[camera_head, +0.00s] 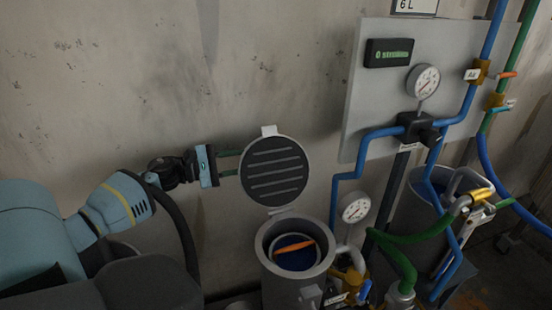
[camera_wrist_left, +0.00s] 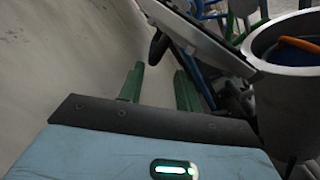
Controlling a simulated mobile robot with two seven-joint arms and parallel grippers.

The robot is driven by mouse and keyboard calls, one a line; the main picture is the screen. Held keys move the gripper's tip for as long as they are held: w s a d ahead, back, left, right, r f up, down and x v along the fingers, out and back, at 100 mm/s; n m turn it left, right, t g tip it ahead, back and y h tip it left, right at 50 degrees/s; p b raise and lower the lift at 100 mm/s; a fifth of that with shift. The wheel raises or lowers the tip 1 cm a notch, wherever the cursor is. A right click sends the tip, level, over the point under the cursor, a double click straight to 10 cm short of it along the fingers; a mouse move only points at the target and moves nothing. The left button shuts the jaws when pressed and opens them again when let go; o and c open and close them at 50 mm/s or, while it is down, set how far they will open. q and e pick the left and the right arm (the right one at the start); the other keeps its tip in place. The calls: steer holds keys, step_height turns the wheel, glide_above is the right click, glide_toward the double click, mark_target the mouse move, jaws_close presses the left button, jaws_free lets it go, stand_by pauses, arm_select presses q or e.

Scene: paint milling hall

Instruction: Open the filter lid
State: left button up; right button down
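The filter lid (camera_head: 275,171) is a round disc with a dark, ribbed inner face. It stands upright, swung open above the back rim of the grey filter housing (camera_head: 265,262). The housing's mouth is uncovered and shows a blue inside with an orange bar (camera_head: 294,247) across it. My left gripper (camera_head: 236,162) is beside the lid's left edge, its two green fingers apart and pointing at the lid. In the left wrist view the fingers (camera_wrist_left: 159,75) have an empty gap between them, and the lid (camera_wrist_left: 196,32) lies beyond their tips. Whether they touch it is unclear. My right gripper is out of view.
A grey panel (camera_head: 367,95) with a "0 strokes" display (camera_head: 389,52) and a gauge (camera_head: 423,80) is on the wall. Blue pipes (camera_head: 378,133), green hoses (camera_head: 413,231) and a lower gauge (camera_head: 355,207) crowd the housing's right side. The wall left of the lid is bare.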

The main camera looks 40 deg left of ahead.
mark_target(265, 153)
arm_select(q)
steer(key=shift+w+a+r+m, duration=0.2)
steer(key=shift+w+r+m, duration=0.15)
steer(key=shift+r+m, duration=0.1)
steer(key=x, duration=0.5)
steer(key=shift+w+d+r+p, duration=0.15)
steer(key=shift+w+p, duration=0.1)
steer(key=shift+p, duration=0.15)
steer(key=shift+x, duration=1.1)
steer(key=shift+s, duration=0.1)
jaws_close()
